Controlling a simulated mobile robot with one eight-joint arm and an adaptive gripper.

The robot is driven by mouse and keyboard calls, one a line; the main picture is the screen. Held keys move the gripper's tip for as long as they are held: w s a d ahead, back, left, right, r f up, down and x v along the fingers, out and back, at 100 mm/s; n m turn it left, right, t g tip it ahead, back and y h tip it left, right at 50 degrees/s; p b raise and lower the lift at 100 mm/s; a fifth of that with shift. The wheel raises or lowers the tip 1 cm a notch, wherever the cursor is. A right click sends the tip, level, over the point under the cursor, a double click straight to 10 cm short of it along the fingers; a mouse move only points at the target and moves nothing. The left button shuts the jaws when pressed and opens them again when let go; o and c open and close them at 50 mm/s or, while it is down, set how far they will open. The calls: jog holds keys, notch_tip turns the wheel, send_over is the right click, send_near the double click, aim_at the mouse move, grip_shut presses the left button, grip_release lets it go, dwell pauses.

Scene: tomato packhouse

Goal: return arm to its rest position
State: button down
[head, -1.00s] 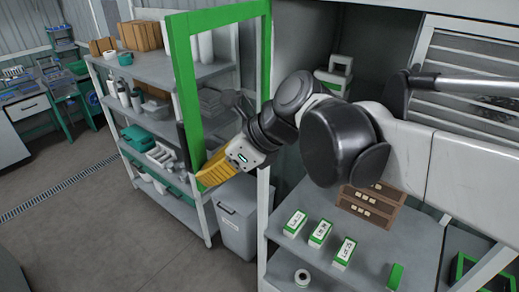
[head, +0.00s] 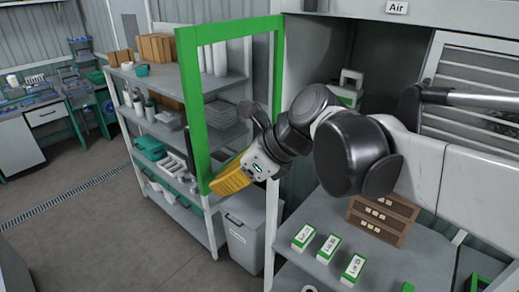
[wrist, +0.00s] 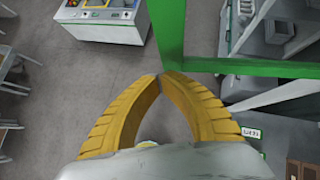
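My arm reaches left across the head view, with my gripper (head: 217,188) at its end pointing down and left. Its yellow fingers curve together in the wrist view (wrist: 160,77), and their tips meet with nothing visible between them. The fingers are beside the lower part of a green open door frame (head: 192,110). In the wrist view the green frame (wrist: 167,35) runs just past the fingertips; I cannot tell whether they touch it.
Grey shelving (head: 190,83) with boxes and bottles stands behind the frame. A grey bin (head: 245,243) is below my gripper. Several green-and-white labelled boxes, including one (head: 328,248), and a brown rack (head: 383,220) sit on the right-hand shelf. Open floor (head: 90,235) lies left.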

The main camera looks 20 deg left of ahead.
jog(key=s+d+r+b, duration=0.2)
jog(key=s+d+r, duration=0.1)
jog(key=d+r, duration=0.45)
jog(key=d+f+n+t+h+b, duration=0.2)
jog(key=d+f+n+b, duration=0.4)
jog(key=d+f+b, duration=0.5)
jog(key=s+d+f+n+t+h+b, duration=0.1)
jog(key=d+f+n+h+b, duration=0.3)
jog(key=d+f+b, duration=0.7)
jog(key=s+d+f+n+t+h+b, duration=0.1)
jog(key=d+f+n+t+h+b, duration=0.2)
jog(key=f, duration=3.3)
jog(key=d+n+b, duration=0.5)
jog(key=d+b, duration=0.3)
jog(key=b, duration=0.5)
jog(key=shift+d+f+t, duration=0.2)
jog(key=shift+d+t, duration=0.05)
jog(key=shift+t, duration=0.15)
